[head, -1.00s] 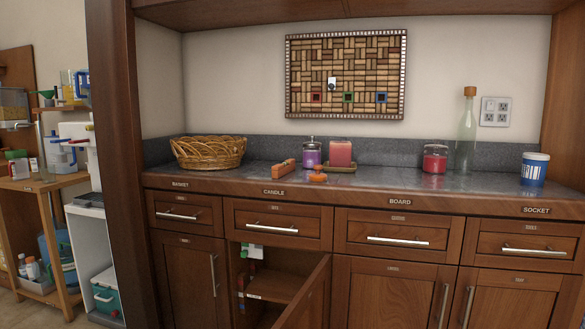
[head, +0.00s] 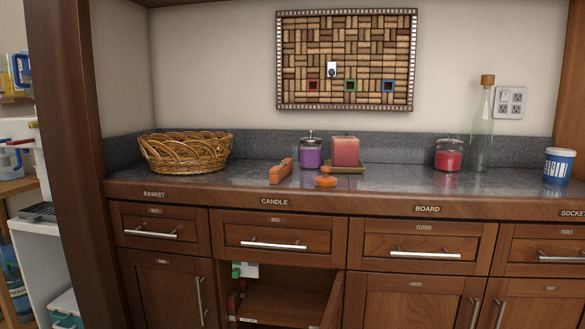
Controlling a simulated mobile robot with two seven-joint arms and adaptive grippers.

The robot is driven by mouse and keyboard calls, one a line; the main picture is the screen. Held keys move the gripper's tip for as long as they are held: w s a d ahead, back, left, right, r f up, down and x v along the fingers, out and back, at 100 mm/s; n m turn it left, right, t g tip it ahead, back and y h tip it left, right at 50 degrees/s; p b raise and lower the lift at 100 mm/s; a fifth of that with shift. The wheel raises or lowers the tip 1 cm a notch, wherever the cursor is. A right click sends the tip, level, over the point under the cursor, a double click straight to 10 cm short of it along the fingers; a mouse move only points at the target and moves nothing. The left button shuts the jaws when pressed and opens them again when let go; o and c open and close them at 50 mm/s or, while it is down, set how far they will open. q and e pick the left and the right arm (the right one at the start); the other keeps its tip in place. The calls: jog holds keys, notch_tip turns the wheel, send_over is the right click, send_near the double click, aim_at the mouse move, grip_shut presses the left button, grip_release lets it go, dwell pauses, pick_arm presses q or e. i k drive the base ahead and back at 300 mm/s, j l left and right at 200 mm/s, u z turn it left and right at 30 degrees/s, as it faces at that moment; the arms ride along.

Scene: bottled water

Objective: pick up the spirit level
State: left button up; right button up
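A small orange bar-shaped object (head: 281,171), which looks like the spirit level, lies on the grey countertop (head: 235,178) near the front edge, in the head view. It is angled away from me. It is too small to make out a vial. A small round orange object (head: 325,181) lies just to its right, at the counter edge. Neither of my grippers is in view.
A wicker basket (head: 186,152) stands to the left; a purple jar (head: 311,153) and a pink candle on a tray (head: 345,151) stand behind. A red jar (head: 449,154), bottle (head: 482,130) and blue-white tub (head: 558,166) are right. A lower cabinet door (head: 332,304) hangs open.

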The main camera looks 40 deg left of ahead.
aim_at(278, 173)
jog(key=j+z, duration=0.3)
jog(key=j, duration=0.45)
jog(key=j+z, duration=0.25)
jog(key=j, duration=0.5)
jog(key=k+j+z, duration=0.15)
jog(key=j+z, duration=0.15)
jog(key=j, duration=0.4)
